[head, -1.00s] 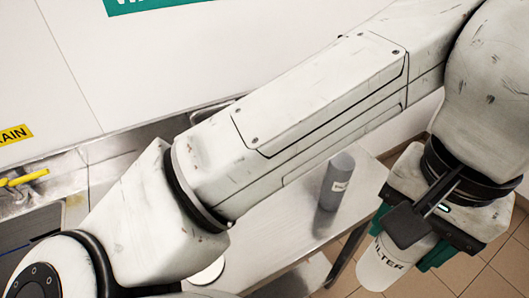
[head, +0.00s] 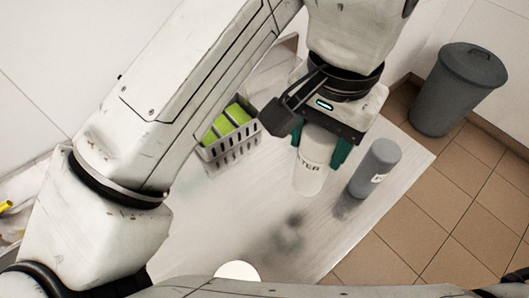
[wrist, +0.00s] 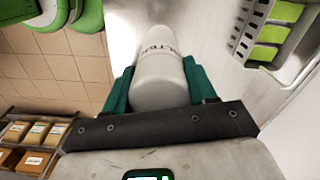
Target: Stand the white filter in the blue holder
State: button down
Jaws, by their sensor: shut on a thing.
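My gripper (head: 320,152) is shut on the white filter (head: 311,176), a pale cylinder with dark lettering, and holds it over the metal table (head: 230,230). The green fingers sit on either side of it. In the wrist view the filter (wrist: 160,66) points away from my gripper (wrist: 160,88), its lettered end free. A grey cylinder (head: 374,168) with a white label stands upright on the table just right of the filter. I see no blue holder in either view.
A grey basket (head: 232,154) with green blocks stands on the table left of the filter. A pale round disc (head: 237,271) shows at the bottom. A dark lidded bin (head: 458,90) stands on the tiled floor at right. The table's front middle is clear.

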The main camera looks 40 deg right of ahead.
jog(key=w+a+f, duration=0.2)
jog(key=w+f, duration=0.5)
jog(key=f, duration=0.3)
jog(key=shift+a, duration=0.4)
jog(key=shift+f, duration=0.1)
jog(key=shift+f, duration=0.15)
jog(key=shift+c, duration=1.8)
grip_release()
